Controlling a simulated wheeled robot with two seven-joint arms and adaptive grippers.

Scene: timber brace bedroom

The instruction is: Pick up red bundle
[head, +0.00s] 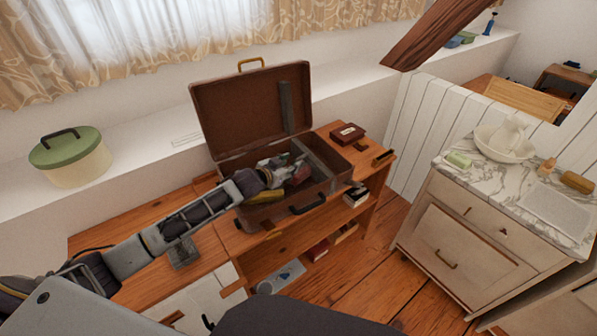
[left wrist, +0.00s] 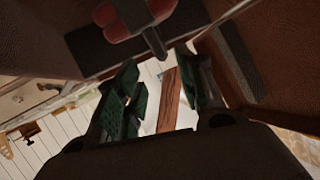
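A brown suitcase (head: 250,119) stands open on the wooden desk, lid up at the back. My left gripper (head: 292,166) reaches into it from the left. Beside its fingers is a small red bundle (head: 301,174), partly hidden by the gripper. In the left wrist view the red bundle (left wrist: 112,22) is at the top edge, with a dark band by it and partly cut off. The left fingers (left wrist: 157,88) are spread, with nothing between them; the bundle lies beyond the fingertips. Whether they touch it cannot be told. My right gripper is not in view.
A dark red box (head: 347,133) is on the desk behind right. A green-lidded tin (head: 68,155) stands on the sill. A marble-topped washstand (head: 505,185) stands right, with open floor between.

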